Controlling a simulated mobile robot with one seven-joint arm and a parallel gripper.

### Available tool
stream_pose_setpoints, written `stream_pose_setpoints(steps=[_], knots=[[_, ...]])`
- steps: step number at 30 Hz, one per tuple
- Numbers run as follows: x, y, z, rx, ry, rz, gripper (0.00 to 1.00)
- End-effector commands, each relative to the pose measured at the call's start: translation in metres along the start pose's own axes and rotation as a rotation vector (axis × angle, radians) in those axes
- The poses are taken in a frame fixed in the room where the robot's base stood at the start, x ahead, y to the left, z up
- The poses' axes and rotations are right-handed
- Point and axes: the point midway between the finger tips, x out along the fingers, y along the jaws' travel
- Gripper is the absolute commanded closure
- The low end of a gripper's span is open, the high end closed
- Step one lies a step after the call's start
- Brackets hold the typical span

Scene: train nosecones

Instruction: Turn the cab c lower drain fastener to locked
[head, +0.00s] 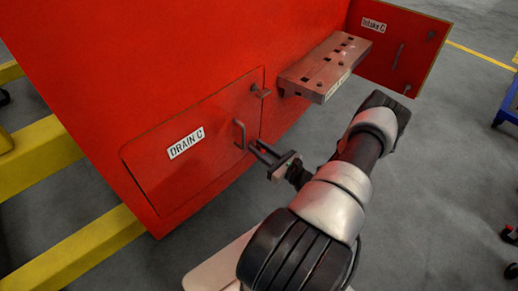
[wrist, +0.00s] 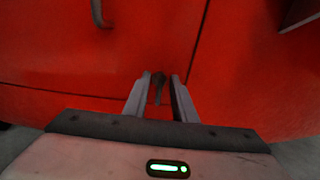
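The red drain door (head: 190,160) labelled DRAIN C is closed, flush in the red nosecone. In the wrist view the lower drain fastener (wrist: 159,88), a small dark lever, stands between the fingers of my gripper (wrist: 160,78). The fingers are apart, one on each side of it, with a gap showing; contact cannot be told. In the head view my gripper (head: 257,150) is at the door's lower right edge, and its fingers hide the lower fastener there. The upper fastener (head: 261,91) sits near the door's top right corner.
A grey door handle (head: 240,134) stands out just left of my gripper and also shows in the wrist view (wrist: 99,14). A red step (head: 325,68) juts out above right. The Intake C panel (head: 400,45) stands out behind it.

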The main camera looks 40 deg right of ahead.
Motion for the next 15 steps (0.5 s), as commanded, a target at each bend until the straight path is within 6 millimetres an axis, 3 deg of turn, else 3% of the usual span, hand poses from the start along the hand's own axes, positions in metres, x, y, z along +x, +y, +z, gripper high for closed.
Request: stream_pose_setpoints(steps=[8,12,15], knots=[[0.0016,0.0002,0.0000,0.001,0.000,0.000,0.76],[0.0015,0.0003,0.0000,0.001,0.000,0.001,0.99],[0.0014,0.0003,0.0000,0.001,0.000,0.001,1.00]])
